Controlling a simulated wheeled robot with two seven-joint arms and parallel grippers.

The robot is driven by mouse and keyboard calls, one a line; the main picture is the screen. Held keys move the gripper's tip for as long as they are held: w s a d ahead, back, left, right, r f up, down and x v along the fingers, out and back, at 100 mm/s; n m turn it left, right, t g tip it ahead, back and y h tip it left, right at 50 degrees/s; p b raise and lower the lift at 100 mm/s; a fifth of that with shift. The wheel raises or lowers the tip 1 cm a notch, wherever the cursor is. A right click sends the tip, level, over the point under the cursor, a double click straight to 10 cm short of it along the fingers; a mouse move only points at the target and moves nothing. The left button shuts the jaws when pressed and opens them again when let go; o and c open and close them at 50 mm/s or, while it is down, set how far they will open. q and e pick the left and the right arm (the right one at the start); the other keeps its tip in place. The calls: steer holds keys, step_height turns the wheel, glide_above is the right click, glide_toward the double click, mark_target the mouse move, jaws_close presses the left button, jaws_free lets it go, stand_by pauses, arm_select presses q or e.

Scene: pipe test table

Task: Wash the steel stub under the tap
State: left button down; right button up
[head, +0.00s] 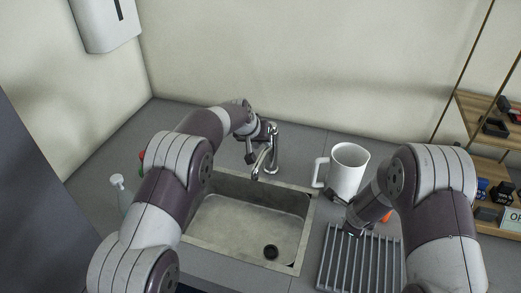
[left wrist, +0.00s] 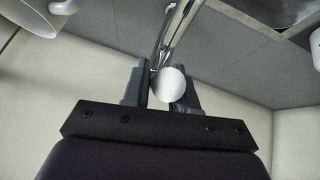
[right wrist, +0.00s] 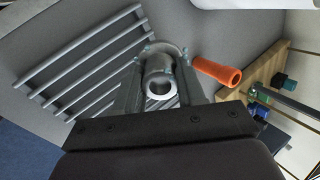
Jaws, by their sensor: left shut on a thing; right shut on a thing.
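The steel stub (right wrist: 158,82) is a short hollow grey cylinder in the right wrist view, with small teal specks around its far end. My right gripper (right wrist: 160,88) is shut on it, over the ribbed drying rack (right wrist: 85,62). In the head view my right arm hides most of that gripper. The chrome tap (head: 272,150) stands behind the sink (head: 235,225). My left gripper (head: 252,148) is at the tap's left side. In the left wrist view its fingers (left wrist: 167,88) close around a white round knob (left wrist: 170,84) by the chrome tap. I cannot make out running water.
A large white mug (head: 347,172) stands right of the tap, behind the rack. An orange tube (right wrist: 217,70) lies beside the rack. A soap bottle (head: 121,196) stands left of the sink. Wooden shelves (head: 480,135) with small items are at the right. The basin is empty.

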arm_select(q)
steer(key=c, duration=1)
jaws_free()
steer(key=shift+r, duration=0.1)
arm_select(e)
steer(key=shift+r, duration=0.3)
arm_select(q)
steer(key=shift+o, duration=0.2)
steer(key=shift+s, duration=0.1)
steer(key=shift+a+r, duration=0.1)
steer(key=shift+r, duration=0.15)
arm_select(e)
steer(key=shift+f, duration=0.25)
step_height(320, 180, down, 4)
steer(key=b, duration=0.4)
arm_select(q)
steer(key=v, duration=1.1)
steer(key=shift+s+r, duration=0.2)
steer(key=shift+a, duration=0.1)
